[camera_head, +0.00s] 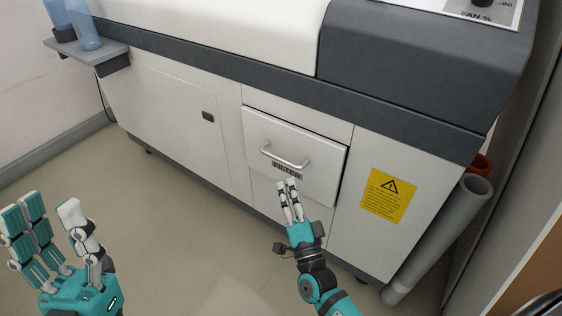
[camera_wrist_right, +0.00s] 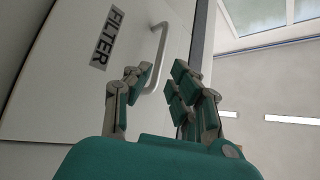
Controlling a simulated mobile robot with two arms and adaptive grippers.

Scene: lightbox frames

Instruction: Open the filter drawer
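The filter drawer (camera_head: 312,146) is a white front panel in the middle of the cabinet, with a silver bar handle (camera_head: 284,158) and a dark label below it. In the right wrist view the label (camera_wrist_right: 107,39) reads FILTER, and the handle (camera_wrist_right: 160,55) is beyond the fingertips. The drawer front seems to stand slightly proud of the cabinet. My right gripper (camera_head: 288,186) is open and empty, just below the handle; contact cannot be made out. It also shows in the right wrist view (camera_wrist_right: 162,82) with its fingers apart. My left gripper (camera_head: 47,212) is open and empty at the lower left, away from the cabinet.
A yellow warning sign (camera_head: 388,195) is on the panel right of the drawer. A grey pipe (camera_head: 437,240) stands at the cabinet's right side. Blue bottles (camera_head: 84,24) stand on a side shelf (camera_head: 97,54). The floor (camera_head: 190,235) before the cabinet is clear.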

